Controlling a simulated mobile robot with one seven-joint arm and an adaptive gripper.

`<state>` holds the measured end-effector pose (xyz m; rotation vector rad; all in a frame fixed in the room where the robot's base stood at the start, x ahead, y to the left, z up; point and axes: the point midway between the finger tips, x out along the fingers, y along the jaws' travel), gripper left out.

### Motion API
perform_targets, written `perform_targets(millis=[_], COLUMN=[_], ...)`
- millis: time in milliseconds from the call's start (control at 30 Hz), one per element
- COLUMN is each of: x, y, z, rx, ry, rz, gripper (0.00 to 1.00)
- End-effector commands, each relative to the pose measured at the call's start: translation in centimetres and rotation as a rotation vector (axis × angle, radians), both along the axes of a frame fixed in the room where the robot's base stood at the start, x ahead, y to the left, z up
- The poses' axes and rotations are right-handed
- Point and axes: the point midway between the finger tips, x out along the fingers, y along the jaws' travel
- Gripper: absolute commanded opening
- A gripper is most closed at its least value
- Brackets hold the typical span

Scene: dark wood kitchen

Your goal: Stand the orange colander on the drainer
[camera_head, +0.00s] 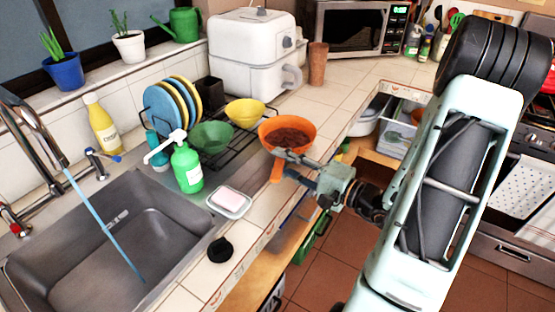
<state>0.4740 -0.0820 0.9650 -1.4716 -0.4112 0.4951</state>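The orange colander (269,130) is at the counter's front edge, just right of the drainer. Its opening faces up and its inside looks brown and speckled. An orange handle-like part (276,173) shows below it, by my fingers. The drainer (241,137) is a black wire rack on the counter, holding upright plates, a green bowl and a yellow bowl. My gripper (284,163) reaches in from the right, with its fingers at the colander's near side, beside the orange part. Whether the fingers are closed on it is not clear at this size.
The green bowl (211,137) and yellow bowl (245,112) occupy the rack's front and right. Plates (163,111) stand at its left. A green soap bottle (187,169) and soap dish (229,202) stand before it. A brown cup (317,63) stands behind the colander.

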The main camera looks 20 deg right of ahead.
Motion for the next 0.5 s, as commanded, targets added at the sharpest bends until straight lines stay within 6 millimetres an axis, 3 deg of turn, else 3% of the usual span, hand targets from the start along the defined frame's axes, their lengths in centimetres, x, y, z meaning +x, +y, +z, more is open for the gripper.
perform_targets(millis=[300, 500], x=[-5.9, -7.9], y=[-4.0, -5.3], z=[0.1, 0.2], rx=[-0.001, -0.001], ry=[0.001, 0.001], rz=[-0.004, -0.001], gripper=[0.26, 0.26])
